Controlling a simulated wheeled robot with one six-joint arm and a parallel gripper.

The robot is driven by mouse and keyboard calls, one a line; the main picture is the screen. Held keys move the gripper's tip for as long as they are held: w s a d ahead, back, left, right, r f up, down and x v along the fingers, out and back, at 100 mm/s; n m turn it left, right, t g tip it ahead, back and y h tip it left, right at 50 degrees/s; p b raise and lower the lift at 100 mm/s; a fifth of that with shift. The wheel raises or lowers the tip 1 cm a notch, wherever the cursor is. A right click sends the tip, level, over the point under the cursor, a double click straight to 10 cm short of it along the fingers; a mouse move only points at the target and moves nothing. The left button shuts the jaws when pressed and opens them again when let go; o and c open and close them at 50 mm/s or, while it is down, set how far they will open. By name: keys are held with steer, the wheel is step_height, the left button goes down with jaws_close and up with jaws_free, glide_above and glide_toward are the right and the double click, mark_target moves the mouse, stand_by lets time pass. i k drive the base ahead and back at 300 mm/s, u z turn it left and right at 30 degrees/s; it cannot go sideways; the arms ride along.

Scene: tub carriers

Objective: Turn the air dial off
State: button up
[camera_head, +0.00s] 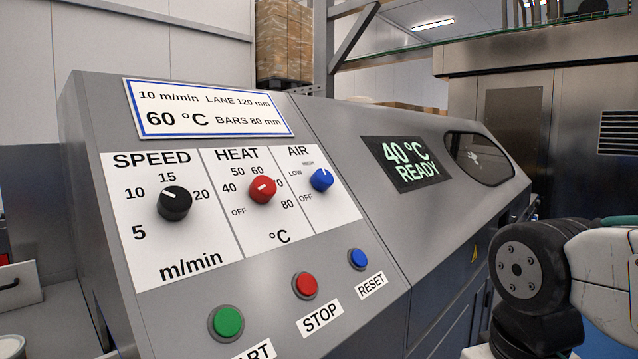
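The air dial (321,180) is a blue round knob at the right end of the white label panel (330,215), under the word AIR. OFF is printed at its lower left, LOW at its left and HIGH above it. Its small white mark is near the top of the knob, on the HIGH side and away from OFF. Nothing touches the dial. My gripper is not in view; only dark and white links of my arm show at the lower right, apart from the dial.
The black speed dial (174,203) and red heat dial (262,190) are left of the air dial. Green (227,322), red (306,285) and blue (358,259) buttons sit below. A display (405,163) reads 40 °C READY. The space before the panel is clear.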

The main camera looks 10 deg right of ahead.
mark_target(322, 178)
steer(key=z, duration=0.95)
steer(key=k, duration=1.25)
steer(key=z, duration=0.95)
steer(key=i, duration=0.55)
steer(key=u, duration=1)
steer(key=i, duration=1.2)
steer(key=u, duration=0.9)
